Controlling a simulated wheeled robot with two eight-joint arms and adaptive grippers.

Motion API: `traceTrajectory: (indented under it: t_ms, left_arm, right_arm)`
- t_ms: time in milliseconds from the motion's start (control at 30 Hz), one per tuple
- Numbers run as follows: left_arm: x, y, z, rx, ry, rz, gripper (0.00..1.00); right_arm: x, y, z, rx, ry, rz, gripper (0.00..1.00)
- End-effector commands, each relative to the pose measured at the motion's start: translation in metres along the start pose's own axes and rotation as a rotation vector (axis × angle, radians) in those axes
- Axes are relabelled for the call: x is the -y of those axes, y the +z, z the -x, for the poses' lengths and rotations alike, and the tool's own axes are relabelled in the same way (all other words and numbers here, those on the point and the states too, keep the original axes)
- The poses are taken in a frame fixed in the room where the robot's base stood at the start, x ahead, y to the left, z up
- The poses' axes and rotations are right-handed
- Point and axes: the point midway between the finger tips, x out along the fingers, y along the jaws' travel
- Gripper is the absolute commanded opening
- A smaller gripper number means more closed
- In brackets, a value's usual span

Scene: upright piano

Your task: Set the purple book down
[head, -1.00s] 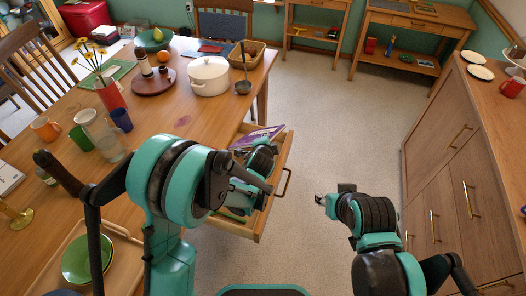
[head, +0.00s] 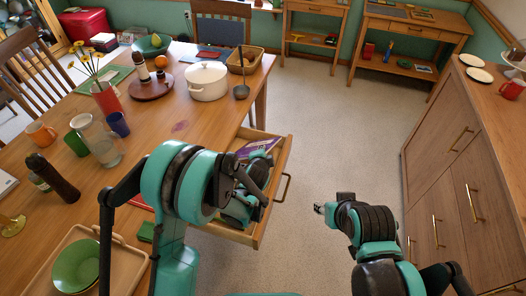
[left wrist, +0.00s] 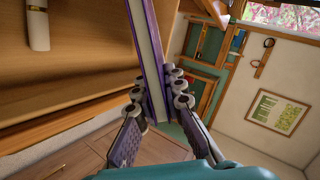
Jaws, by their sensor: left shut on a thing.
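The purple book (head: 258,147) shows in the head view at the open table drawer (head: 272,190), partly hidden by my left arm. In the left wrist view the book (left wrist: 147,40) stands on edge between the fingers of my left gripper (left wrist: 163,95), which is shut on it. In the head view the left gripper's fingertips are hidden behind my arm. I cannot tell whether the book touches the drawer floor. My right gripper (head: 320,208) hangs over the floor, right of the drawer and away from the book; its jaws are too small to read.
A cabinet (head: 450,150) stands at right. The floor between is clear.

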Motion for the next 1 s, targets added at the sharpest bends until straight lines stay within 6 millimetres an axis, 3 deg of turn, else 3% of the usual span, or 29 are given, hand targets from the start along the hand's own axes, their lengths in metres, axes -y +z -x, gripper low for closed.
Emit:
traceTrajectory:
  t_ms: [200, 300, 667, 833, 1000]
  left_arm:
    - [-0.003, 0.001, -0.002, 0.000, -0.001, 0.000, 0.00]
    - [-0.004, 0.001, -0.002, 0.000, 0.000, 0.000, 0.30]
    - [-0.003, 0.001, -0.002, 0.000, 0.000, 0.000, 0.30]
    - [0.007, -0.002, 0.005, 0.000, 0.000, 0.000, 0.30]
    - [0.009, -0.004, 0.044, -0.001, 0.000, -0.002, 0.30]
  right_arm:
    - [0.000, 0.000, 0.000, 0.000, 0.000, 0.000, 0.40]
    - [0.000, 0.000, 0.000, 0.000, 0.000, 0.000, 0.40]
    - [0.000, 0.000, 0.000, 0.000, 0.000, 0.000, 0.40]
    - [0.000, 0.000, 0.000, 0.000, 0.000, 0.000, 0.40]
    - [0.000, -0.009, 0.013, 0.000, 0.000, 0.000, 0.40]
